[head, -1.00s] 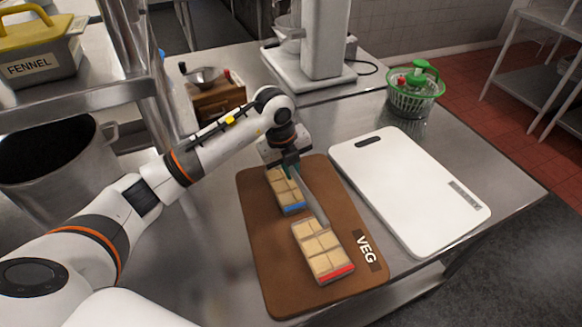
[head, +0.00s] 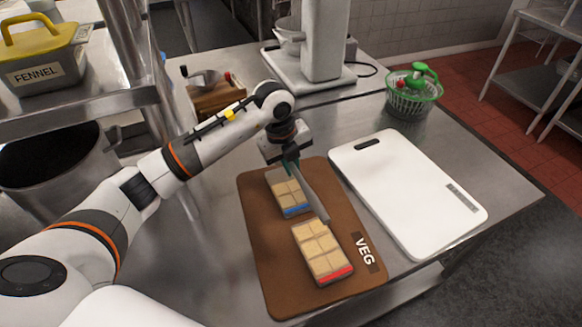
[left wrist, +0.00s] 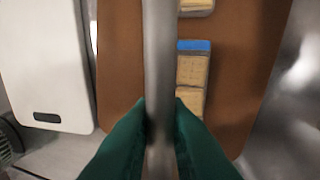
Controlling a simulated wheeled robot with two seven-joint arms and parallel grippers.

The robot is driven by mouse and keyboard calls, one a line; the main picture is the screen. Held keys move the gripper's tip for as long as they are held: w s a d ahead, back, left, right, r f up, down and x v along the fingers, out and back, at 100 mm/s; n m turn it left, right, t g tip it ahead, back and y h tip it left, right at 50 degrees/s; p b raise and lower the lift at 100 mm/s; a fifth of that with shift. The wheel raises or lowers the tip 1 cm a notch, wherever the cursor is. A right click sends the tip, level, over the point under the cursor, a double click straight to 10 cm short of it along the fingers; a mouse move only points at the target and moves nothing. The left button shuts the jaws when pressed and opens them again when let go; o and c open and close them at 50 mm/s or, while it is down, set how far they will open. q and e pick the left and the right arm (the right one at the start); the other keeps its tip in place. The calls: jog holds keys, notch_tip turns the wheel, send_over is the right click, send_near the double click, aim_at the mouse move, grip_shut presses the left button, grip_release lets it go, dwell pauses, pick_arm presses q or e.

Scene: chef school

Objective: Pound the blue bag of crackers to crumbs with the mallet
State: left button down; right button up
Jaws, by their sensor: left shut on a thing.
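The blue bag of crackers (head: 290,200), clear with a blue end strip, lies on the brown board (head: 262,258). Square crackers show in it, and its blue end also shows in the left wrist view (left wrist: 193,46). A similar red-striped bag (head: 320,250) lies nearer on the board. My left gripper (head: 291,165) is above the blue bag's far end, its green fingers (left wrist: 160,125) shut on the grey mallet (head: 314,196). The mallet slants nearer and to the right, along the bags' right side in the picture, and looks raised above the board. My right gripper is out of view.
A white cutting board (head: 400,190) lies to the right. A green salad spinner (head: 413,92) stands behind it, and a wooden grinder (head: 212,97) is at the back left. A large pot (head: 60,170) and a metal shelf stand at left. Bare steel counter shows around the boards.

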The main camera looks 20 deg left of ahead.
pick_arm(q)
jog(key=shift+r, duration=0.2)
jog(key=shift+s+m+p, duration=0.3)
jog(key=shift+s+m, duration=0.05)
jog(key=shift+m, duration=0.05)
jog(key=s+m, duration=0.1)
jog(key=s+m+p, duration=0.1)
jog(key=s+m, duration=0.1)
jog(key=s+m+p, duration=0.1)
jog(key=m, duration=0.1)
jog(key=shift+s+d+f+g+h, duration=0.15)
jog(key=shift+d+f+g+h, duration=0.15)
jog(key=shift+g, duration=0.1)
jog(key=shift+f+b, duration=0.3)
jog(key=shift+f, duration=0.1)
jog(key=shift+f+b, duration=0.5)
jog(key=shift+f, duration=0.2)
